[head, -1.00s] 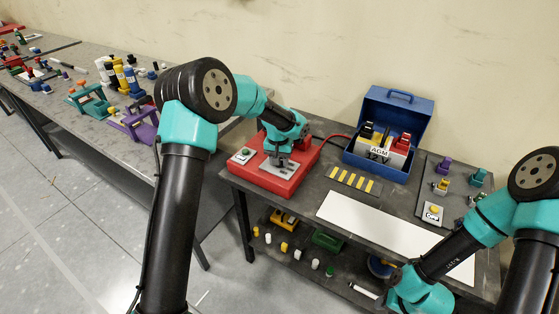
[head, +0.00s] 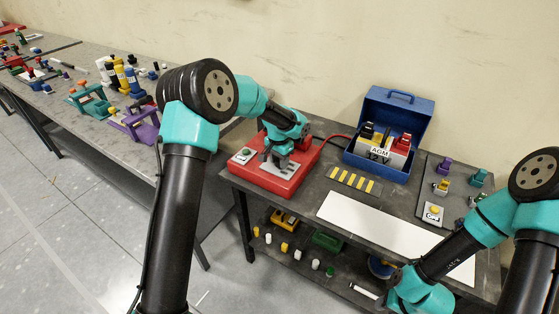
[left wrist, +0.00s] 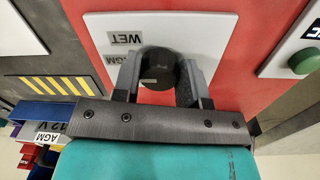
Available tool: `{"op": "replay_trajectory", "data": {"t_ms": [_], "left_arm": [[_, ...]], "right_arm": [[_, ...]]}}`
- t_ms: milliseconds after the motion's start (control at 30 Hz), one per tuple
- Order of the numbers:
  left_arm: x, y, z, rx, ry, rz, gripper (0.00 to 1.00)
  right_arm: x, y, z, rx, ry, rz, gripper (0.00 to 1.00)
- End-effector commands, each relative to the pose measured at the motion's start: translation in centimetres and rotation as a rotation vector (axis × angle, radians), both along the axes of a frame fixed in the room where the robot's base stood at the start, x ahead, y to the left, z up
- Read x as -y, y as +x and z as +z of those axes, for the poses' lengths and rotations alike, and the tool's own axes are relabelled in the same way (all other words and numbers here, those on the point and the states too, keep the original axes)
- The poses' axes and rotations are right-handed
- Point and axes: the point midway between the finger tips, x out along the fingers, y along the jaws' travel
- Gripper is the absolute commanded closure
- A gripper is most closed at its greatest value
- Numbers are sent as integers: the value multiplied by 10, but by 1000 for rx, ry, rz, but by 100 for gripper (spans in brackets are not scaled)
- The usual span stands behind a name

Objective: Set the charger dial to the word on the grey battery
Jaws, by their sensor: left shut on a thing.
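The red charger (head: 262,178) stands at the left end of the near bench with a pale plate on top. My left gripper (head: 276,157) reaches down onto that plate. In the left wrist view, my left gripper (left wrist: 158,80) is shut on the round black dial (left wrist: 157,62), one finger on each side. Labels reading WET (left wrist: 124,39) and AGM (left wrist: 113,58) show beside it. The grey battery (head: 366,154) sits in an open blue case and reads AGM, 12 V. My right gripper is out of view.
A green button (head: 245,153) is on the charger's left side. A yellow-striped plate (head: 352,180) and a white mat (head: 345,214) lie to its right. A red cable (head: 337,136) runs behind. Small parts stand on the shelf below and the right board.

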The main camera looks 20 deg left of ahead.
Motion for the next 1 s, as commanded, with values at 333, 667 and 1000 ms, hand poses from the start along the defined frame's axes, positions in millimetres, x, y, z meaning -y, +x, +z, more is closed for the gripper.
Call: {"op": "replay_trajectory", "data": {"t_ms": [333, 667, 1000], "left_arm": [[0, 0, 0, 0, 0, 1, 45], [0, 0, 0, 0, 0, 2, 35], [-1, 1, 29, 4, -1, 3, 35]], "right_arm": [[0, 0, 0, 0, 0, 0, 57], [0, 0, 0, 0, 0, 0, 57], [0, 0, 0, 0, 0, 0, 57]]}}
